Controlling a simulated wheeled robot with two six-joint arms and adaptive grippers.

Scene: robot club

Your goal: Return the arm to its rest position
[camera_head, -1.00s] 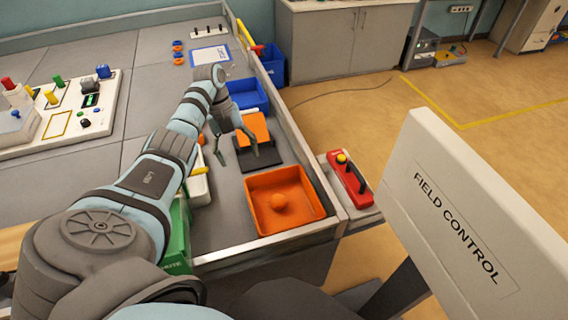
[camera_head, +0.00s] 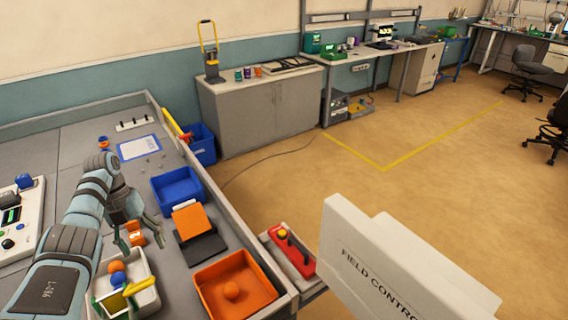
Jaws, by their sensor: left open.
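My left arm comes in from the lower left over the grey walled table (camera_head: 78,150). My right gripper is not in view.
An orange tray (camera_head: 262,290) with an orange ball stands at the table's near right. A blue bin (camera_head: 178,188) lies beyond the black pad. A red control box (camera_head: 292,250) sits outside the table wall. A white FIELD CONTROL panel (camera_head: 385,262) stands right. Open floor lies beyond.

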